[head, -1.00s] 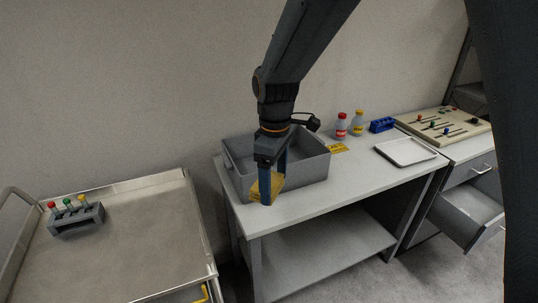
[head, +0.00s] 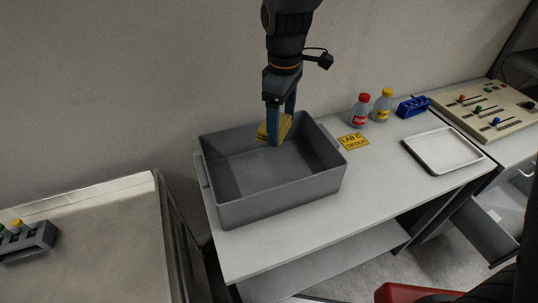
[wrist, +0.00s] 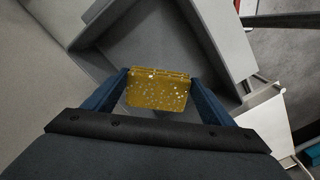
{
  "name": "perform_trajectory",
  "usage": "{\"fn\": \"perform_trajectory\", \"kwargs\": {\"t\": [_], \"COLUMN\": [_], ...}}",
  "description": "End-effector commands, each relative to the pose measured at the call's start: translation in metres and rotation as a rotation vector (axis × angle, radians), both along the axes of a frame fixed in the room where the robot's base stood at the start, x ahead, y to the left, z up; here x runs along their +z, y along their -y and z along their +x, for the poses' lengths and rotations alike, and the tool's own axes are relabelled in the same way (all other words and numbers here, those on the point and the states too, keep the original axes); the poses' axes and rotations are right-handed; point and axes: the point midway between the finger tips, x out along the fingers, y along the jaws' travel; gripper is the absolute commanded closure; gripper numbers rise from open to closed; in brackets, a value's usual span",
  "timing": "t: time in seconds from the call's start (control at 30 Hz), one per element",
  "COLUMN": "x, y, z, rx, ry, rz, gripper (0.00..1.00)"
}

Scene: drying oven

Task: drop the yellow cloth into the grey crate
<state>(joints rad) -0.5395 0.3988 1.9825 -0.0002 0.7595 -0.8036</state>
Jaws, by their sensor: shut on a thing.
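The yellow cloth (head: 264,131) is folded and held between the blue fingers of my gripper (head: 281,128). In the wrist view the cloth (wrist: 158,90), speckled with pale spots, sits between both fingers (wrist: 160,97). The grey crate (head: 285,196) stands open on the white table, and its visible floor is empty. In the head view the gripper and cloth appear over the crate's back part. The wrist view shows the crate's inside (wrist: 160,35) beyond the cloth. How high the cloth hangs over the crate floor is hard to tell.
A yellow label (head: 353,142), a red-capped bottle (head: 361,112), a yellow-capped bottle (head: 382,106), a blue rack (head: 413,106) and a white tray (head: 443,150) are right of the crate. A cart (head: 95,235) stands left. The table front (head: 300,235) is clear.

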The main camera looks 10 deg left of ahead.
Motion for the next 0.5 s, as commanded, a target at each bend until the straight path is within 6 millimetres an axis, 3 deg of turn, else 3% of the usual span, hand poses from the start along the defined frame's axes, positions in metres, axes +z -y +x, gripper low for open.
{"fn": "perform_trajectory", "kwargs": {"t": [0.5], "x": [-0.046], "y": [0.004], "z": [0.003], "rx": [-0.009], "ry": [-0.001], "rz": [-0.001], "gripper": [0.51]}}
